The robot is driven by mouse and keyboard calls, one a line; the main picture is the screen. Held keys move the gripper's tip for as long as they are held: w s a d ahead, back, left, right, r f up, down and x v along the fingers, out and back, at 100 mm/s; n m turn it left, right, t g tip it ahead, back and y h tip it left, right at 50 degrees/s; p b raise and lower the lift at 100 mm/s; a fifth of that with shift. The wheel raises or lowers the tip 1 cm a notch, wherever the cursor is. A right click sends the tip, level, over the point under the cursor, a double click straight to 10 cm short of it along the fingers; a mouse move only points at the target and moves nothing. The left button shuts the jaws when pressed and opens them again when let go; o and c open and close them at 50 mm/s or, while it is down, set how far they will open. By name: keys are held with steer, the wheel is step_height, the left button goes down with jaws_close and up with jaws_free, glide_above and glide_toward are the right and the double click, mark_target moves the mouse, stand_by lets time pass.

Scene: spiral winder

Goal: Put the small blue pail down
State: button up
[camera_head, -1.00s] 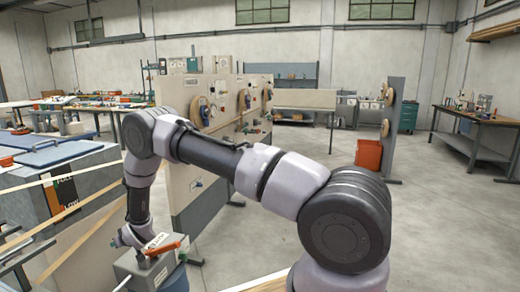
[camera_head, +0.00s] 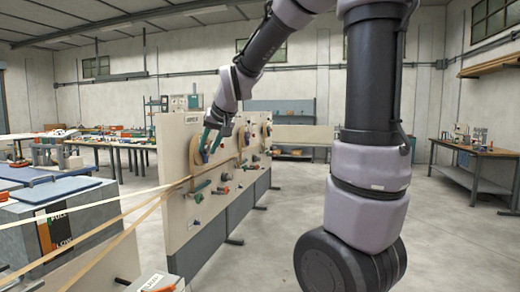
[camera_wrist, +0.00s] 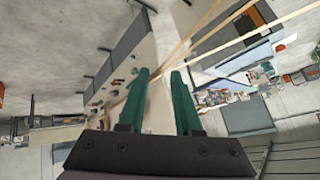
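My gripper (camera_head: 209,145) is raised in front of the upright pegboard panel (camera_head: 178,225) in the head view. In the wrist view its two green fingers (camera_wrist: 159,73) stand apart with nothing visible between them, so it is open and empty. I cannot make out the small blue pail in either current view.
The panel carries wooden discs (camera_head: 197,153) and several small fittings.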

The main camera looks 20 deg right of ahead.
steer(key=s+d+r+m, duration=0.1)
steer(key=s+d, duration=0.2)
steer(key=s, duration=0.8)
steer(key=s+d+m, duration=0.1)
steer(key=s+d, duration=0.3)
steer(key=s, duration=0.8)
steer(key=shift+r+m+g, duration=0.3)
steer(key=shift+r, duration=0.1)
